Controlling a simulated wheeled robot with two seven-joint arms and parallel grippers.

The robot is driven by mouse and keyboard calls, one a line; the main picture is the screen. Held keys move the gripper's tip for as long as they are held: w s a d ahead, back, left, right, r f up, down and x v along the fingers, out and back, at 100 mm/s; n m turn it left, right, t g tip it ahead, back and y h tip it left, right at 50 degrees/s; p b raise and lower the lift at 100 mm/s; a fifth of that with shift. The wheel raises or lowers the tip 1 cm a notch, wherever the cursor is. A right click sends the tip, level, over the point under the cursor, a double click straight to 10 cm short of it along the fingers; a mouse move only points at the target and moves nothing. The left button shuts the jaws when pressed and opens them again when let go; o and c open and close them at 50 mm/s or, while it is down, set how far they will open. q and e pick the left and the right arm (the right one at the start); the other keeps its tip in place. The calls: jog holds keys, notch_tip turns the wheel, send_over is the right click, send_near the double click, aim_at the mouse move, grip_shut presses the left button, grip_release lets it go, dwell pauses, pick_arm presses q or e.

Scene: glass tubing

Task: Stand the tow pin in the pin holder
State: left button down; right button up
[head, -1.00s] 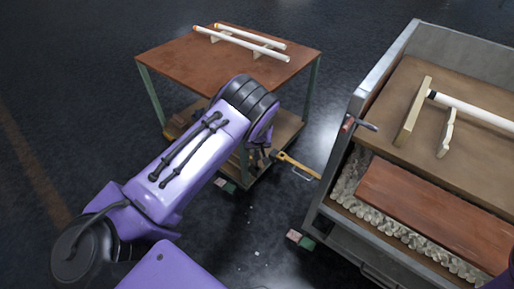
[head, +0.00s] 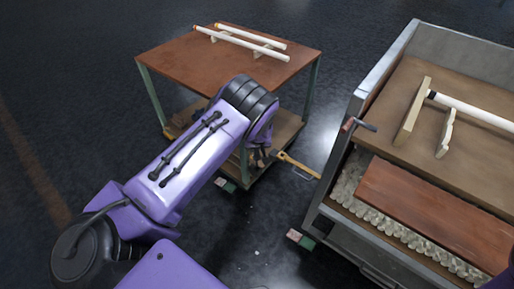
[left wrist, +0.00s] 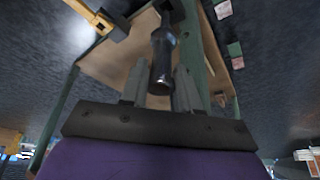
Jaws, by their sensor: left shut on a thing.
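The tow pin (left wrist: 162,62) is a dark, shiny metal rod in the left wrist view. My left gripper (left wrist: 161,82) is shut on it, with one grey finger on each side. The pin's far end meets a dark block (left wrist: 172,10) beside the green cart leg. This block may be the pin holder; I cannot tell whether the pin is inside it or only touching or in front of it. In the head view, my left gripper (head: 262,155) is beside the near corner of the brown cart, partly hidden by my arm, and the pin cannot be made out. My right gripper is not in view.
The cart's brown top (head: 170,57) carries white glass tubes (head: 242,43) on supports. A yellow drawbar (head: 297,164) reaches from the cart towards the grey metal bench (head: 371,88) at right. A red-handled crank (head: 349,125) sticks out from the bench. Dark floor lies between.

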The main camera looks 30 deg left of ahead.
aim_at(257, 157)
pick_arm(q)
jog(key=shift+f+b, duration=2.85)
jog(key=shift+f, duration=0.85)
jog(key=c, duration=0.8)
grip_release()
jog(key=shift+o, duration=0.2)
jog(key=p+v, duration=0.3)
jog(key=v, duration=0.7)
jog(key=shift+s+d+r, duration=0.1)
jog(key=shift+d+r, duration=0.05)
jog(key=shift+r, duration=0.15)
